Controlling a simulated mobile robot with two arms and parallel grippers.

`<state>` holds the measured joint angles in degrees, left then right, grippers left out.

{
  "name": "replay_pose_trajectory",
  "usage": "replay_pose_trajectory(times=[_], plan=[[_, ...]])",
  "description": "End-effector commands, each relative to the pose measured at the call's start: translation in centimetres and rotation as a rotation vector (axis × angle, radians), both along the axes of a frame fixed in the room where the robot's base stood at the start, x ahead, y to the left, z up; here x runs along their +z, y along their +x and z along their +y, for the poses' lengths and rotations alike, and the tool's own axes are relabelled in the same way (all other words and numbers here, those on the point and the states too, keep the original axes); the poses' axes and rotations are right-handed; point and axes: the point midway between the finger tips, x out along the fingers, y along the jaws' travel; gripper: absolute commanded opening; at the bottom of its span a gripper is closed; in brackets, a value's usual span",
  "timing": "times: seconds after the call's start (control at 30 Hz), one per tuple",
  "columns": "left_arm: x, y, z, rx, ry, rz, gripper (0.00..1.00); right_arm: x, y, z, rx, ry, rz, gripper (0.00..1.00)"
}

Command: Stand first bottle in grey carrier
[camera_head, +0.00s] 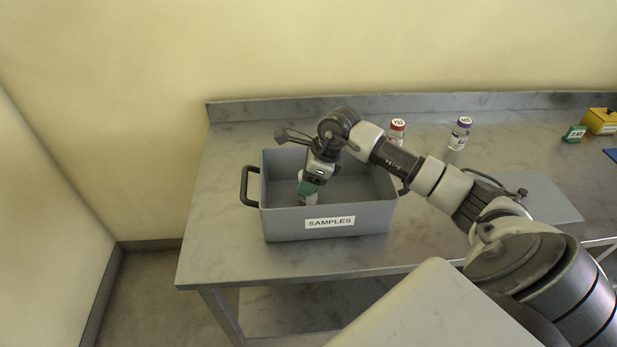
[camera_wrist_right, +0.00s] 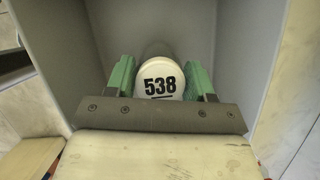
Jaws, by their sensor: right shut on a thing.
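The grey carrier (camera_head: 285,221) with a SAMPLES label stands on the metal table. My right gripper (camera_head: 308,190) reaches down inside it, near its left end. In the right wrist view the gripper (camera_wrist_right: 162,85) has its green fingers on both sides of a bottle with a white cap marked 538 (camera_wrist_right: 160,78). It is shut on this bottle, which is inside the carrier's walls. I cannot tell whether the bottle touches the carrier floor. A red-capped bottle (camera_head: 397,131) and a purple-capped bottle (camera_head: 460,133) stand on the table behind. My left gripper is not in view.
The metal table (camera_head: 230,140) has a raised back edge. A yellow box (camera_head: 600,121) and a small green box (camera_head: 574,133) are at the far right, by a blue item (camera_head: 611,154). A flat grey plate (camera_head: 545,196) lies at right. My right arm crosses the table's right half.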

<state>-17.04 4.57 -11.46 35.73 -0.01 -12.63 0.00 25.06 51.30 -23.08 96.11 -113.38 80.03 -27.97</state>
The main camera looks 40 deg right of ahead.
Motion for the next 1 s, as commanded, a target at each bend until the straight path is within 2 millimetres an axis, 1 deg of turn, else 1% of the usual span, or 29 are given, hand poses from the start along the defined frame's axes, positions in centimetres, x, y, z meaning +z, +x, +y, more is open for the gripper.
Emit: replay_pose_trajectory(times=[0.07, 0.27, 0.4, 0.43, 0.57, 0.6, 0.87, 0.93, 1.0], plan=[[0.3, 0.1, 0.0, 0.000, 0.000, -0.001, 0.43, -0.7, 0.0, 0.0, -0.001, 0.001, 0.001, 0.28], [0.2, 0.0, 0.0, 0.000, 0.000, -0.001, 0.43, -0.8, 0.0, 0.0, 0.000, 0.000, -0.001, 0.28], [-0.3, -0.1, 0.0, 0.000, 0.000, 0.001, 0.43, -1.2, 0.0, 0.0, 0.000, 0.000, -0.001, 0.28], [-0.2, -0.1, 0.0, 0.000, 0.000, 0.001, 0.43, -1.1, 0.0, 0.0, 0.000, -0.001, -0.001, 0.56], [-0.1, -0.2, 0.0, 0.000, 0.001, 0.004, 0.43, -1.1, 0.0, 0.0, 0.000, 0.000, 0.000, 0.76], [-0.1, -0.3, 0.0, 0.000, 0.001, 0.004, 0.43, -1.1, 0.0, 0.0, 0.000, 0.000, 0.000, 0.79], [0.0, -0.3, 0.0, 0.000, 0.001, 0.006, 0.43, -0.9, 0.0, 0.0, 0.000, 0.000, 0.000, 0.79], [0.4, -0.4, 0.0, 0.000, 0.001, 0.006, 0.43, -0.6, 0.0, 0.0, 0.000, 0.000, 0.000, 0.79], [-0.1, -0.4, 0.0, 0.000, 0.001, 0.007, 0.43, -0.1, -0.2, -0.3, -0.001, -0.003, -0.002, 0.79]])
